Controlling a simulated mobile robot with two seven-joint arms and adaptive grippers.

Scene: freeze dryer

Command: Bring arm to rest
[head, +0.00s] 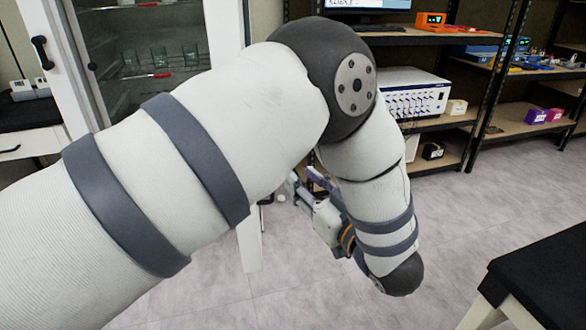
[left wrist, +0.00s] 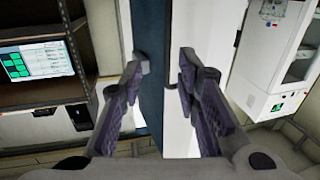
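My left arm (head: 235,110) fills much of the head view. It comes in from the left, bends at a dark elbow near the top middle and hangs down to the wrist. My left gripper (head: 290,187) is partly hidden behind the forearm and points left, in front of the cabinet's lower edge. In the left wrist view the two fingers (left wrist: 160,85) stand apart with a clear gap and nothing between them. A blue and white upright panel shows behind the gap. My right gripper is not in view.
A glass-door cabinet (head: 135,50) with glassware stands behind my left arm. Shelves (head: 405,40) with a monitor, a white instrument (head: 408,93) and small boxes stand at the back right. A black-topped table (head: 545,275) is at the lower right. The floor (head: 450,215) between is clear.

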